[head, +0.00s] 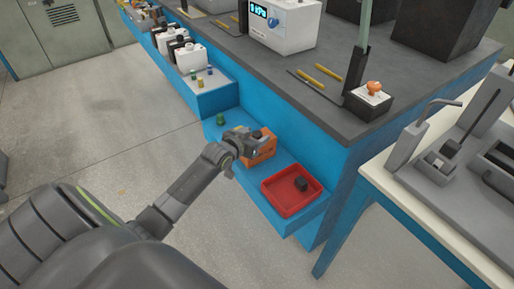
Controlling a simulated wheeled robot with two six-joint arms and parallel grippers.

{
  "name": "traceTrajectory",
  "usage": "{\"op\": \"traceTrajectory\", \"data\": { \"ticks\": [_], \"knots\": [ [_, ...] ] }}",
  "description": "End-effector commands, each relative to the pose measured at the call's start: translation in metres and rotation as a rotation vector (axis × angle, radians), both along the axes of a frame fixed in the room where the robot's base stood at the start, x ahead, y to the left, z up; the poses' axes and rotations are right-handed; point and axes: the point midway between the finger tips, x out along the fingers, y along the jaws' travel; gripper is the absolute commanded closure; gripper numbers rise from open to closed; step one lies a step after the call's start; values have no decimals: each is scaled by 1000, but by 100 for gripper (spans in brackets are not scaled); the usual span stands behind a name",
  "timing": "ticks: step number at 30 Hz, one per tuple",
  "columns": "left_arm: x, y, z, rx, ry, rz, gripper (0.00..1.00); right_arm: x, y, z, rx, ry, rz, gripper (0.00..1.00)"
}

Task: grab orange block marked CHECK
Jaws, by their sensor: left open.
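An orange block (262,153) stands on the low blue ledge at the foot of the bench. Any marking on it is too small to read. My left gripper (253,142) is at the block, over its upper left part, and hides some of it. Its jaws are open. I cannot tell whether the fingers touch the block. My right gripper is not in view.
A red tray (292,194) with a dark block (301,184) in it is right of the orange block. A small green object (220,120) stands to the left. The dark bench top (300,110) rises behind. A light table (400,190) is at right.

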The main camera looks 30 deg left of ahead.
Motion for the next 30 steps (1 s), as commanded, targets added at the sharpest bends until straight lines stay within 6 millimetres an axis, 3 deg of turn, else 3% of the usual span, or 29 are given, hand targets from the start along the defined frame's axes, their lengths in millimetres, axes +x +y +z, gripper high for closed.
{"op": "traceTrajectory", "data": {
  "ticks": [2,15,30],
  "knots": [
    [0,0,0,0,0,0,45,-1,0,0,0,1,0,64],
    [0,0,0,0,0,0,100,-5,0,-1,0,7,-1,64],
    [1,-1,9,1,-7,-3,100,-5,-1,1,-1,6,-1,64]
  ]
}}
